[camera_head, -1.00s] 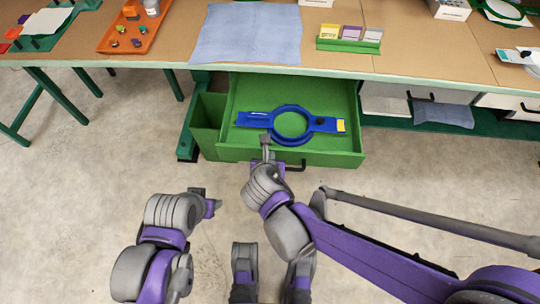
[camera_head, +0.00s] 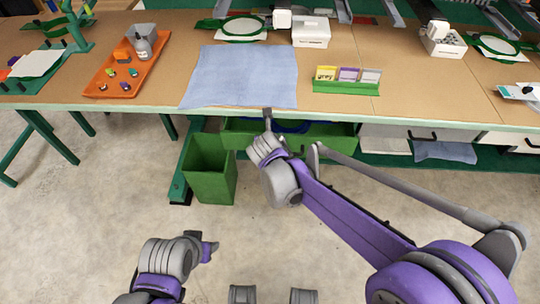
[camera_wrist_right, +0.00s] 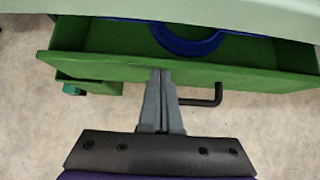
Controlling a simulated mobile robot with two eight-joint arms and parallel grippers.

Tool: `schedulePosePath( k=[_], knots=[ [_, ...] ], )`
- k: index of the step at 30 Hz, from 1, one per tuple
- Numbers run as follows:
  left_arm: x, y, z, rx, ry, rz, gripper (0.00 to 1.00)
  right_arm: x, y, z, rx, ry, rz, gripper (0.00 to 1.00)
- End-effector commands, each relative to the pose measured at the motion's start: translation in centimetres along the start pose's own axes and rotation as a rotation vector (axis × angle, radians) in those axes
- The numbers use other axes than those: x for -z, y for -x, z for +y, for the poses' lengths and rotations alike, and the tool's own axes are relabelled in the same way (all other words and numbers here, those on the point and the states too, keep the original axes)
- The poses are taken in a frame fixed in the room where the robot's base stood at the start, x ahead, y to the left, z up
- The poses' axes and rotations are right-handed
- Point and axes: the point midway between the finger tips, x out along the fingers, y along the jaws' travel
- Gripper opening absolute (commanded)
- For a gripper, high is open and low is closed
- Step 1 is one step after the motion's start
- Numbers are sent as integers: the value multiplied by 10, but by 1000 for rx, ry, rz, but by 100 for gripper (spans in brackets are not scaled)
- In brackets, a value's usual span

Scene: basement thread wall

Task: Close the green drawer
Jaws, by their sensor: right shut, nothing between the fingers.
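The green drawer (camera_head: 335,143) is partly open under the workbench, and its interior shows as a narrow strip below the table edge. A blue ring-shaped tool (camera_head: 291,126) lies inside; it also shows in the right wrist view (camera_wrist_right: 187,43). In that view the drawer front (camera_wrist_right: 110,68) spans the picture, with a dark handle (camera_wrist_right: 207,98) right of my fingers. My right gripper (camera_head: 267,114) is shut and empty, its fingertips at the drawer front; contact is hard to confirm. My left gripper (camera_head: 208,248) is low, away from the drawer; its jaws are unclear.
The bench (camera_head: 150,30) above carries a blue cloth (camera_head: 240,75), an orange tray (camera_head: 126,70) and a green card holder (camera_head: 346,87). White drawers (camera_head: 387,132) lie right. The floor in front is clear.

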Motion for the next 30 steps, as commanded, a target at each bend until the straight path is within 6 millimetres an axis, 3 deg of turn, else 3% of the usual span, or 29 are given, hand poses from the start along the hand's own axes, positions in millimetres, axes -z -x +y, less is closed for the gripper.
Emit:
schedulePosePath(
  k=[3, 10, 30],
  knots=[
    [-1, -4, 0, 0, 0, -1, 51, -15, -16, 0, 0, -1, 0, 0],
    [-2, -7, 0, 0, 0, -2, 51, -31, -32, 0, -1, 0, 0, 0],
    [-2, -8, 0, 0, 0, -2, 51, -35, -34, 1, -1, 0, 0, 0]
  ],
)
